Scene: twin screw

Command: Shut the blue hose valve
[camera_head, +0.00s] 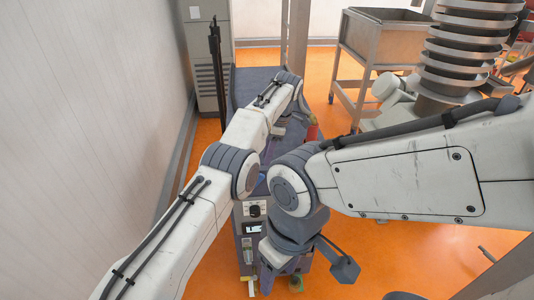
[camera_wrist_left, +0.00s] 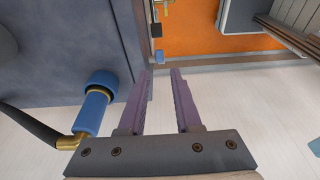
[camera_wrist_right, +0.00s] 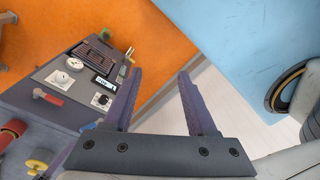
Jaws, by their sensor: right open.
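In the left wrist view, a blue fitting (camera_wrist_left: 97,103) with a brass elbow and a black hose sits against a dark machine side, left of my left gripper. A smaller blue piece (camera_wrist_left: 158,57) below a brass part shows farther ahead; I cannot tell which one is the hose valve. My left gripper (camera_wrist_left: 162,72) is open and empty, its fingers apart from both. My right gripper (camera_wrist_right: 160,78) is open and empty, beside a dark control panel with a red-handled lever (camera_wrist_right: 48,97).
A large blue surface (camera_wrist_right: 235,50) lies right of my right gripper. A steel bin (camera_head: 385,42) stands at the back. A white wall (camera_head: 80,110) runs along the left.

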